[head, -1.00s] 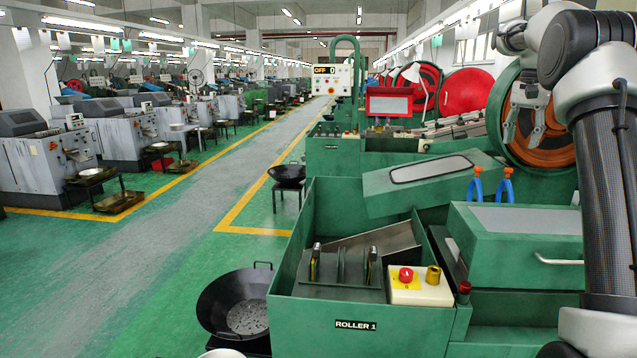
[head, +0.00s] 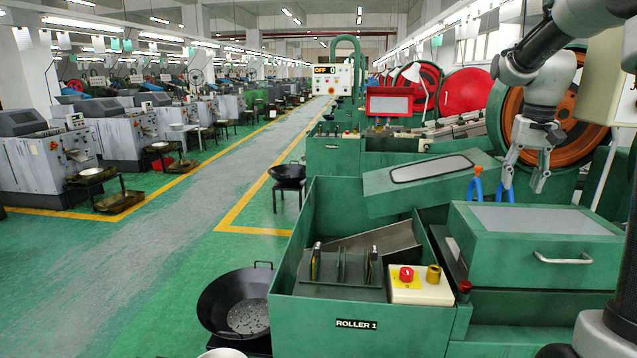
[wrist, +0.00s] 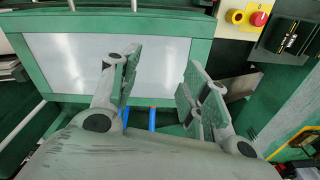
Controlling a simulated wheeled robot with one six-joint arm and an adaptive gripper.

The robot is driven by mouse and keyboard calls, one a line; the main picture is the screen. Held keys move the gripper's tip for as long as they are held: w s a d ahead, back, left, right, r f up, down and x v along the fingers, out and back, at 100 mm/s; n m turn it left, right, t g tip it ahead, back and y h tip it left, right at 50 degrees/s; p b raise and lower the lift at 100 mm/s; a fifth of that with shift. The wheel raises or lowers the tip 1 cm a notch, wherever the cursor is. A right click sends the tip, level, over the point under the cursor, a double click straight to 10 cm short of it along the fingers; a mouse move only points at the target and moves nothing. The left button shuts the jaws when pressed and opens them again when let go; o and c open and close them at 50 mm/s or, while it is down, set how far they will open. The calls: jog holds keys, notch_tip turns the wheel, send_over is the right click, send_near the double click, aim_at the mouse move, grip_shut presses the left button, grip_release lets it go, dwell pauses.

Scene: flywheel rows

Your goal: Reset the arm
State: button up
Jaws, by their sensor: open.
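My gripper (head: 524,183) is at the upper right in the head view, hanging with its fingers pointing down and spread apart. It is open and empty, and appears above the green lidded box (head: 535,285) of the roller machine. In the wrist view my gripper (wrist: 161,95) shows its two padded fingers apart with nothing between them. Behind them lies the grey panel of the green lid (wrist: 60,75).
The ROLLER 1 bin (head: 390,325) has a control box (head: 420,287) with a red button. Blue prongs with orange tops (head: 476,184) stand behind the lid. A black wok (head: 240,304) stands at left. The grey aisle (head: 170,240) is clear.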

jog(key=s+a+n+t, duration=0.1)
jog(key=s+a, duration=0.2)
jog(key=s, duration=0.5)
jog(key=s+a+f+n+t, duration=0.1)
jog(key=s+a, duration=0.3)
jog(key=s, duration=0.5)
jog(key=s+a+n+t, duration=0.1)
jog(key=s+a+n, duration=0.1)
jog(key=s, duration=0.6)
jog(key=shift+s+a+f+t, duration=0.3)
jog(key=shift+a+t, duration=0.1)
jog(key=shift+a, duration=0.45)
